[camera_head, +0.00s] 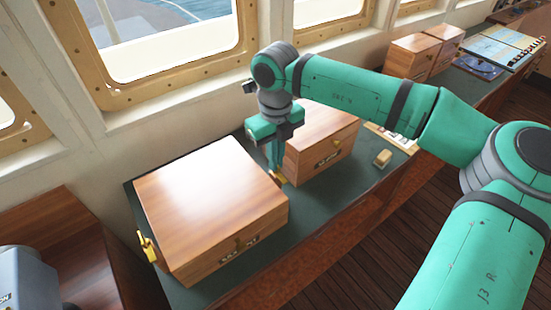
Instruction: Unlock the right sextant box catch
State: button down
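The sextant box (205,205) is the large closed wooden box with a glossy lid on the green desk top, left of centre. A brass catch (147,247) shows on its left side. A small brass piece, apparently the right catch (279,177), shows by its far right side, right below my fingertips. My gripper (276,168) points down in the gap between this box and a smaller wooden box. Its fingers look close together, and I cannot tell whether they touch or grip the brass piece. How the right catch is set is too small to tell.
The smaller wooden box (322,150) stands close right of my gripper. A small tan block (382,158) lies right of it. More wooden boxes (412,58) and a chart (503,47) are farther back. The wall and windows border the desk (295,246) behind; its front strip is clear.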

dwell(0.6)
jog(key=c, duration=2)
grip_release()
notch_tip(320, 180, up, 11)
jog(key=shift+d+f, duration=0.1)
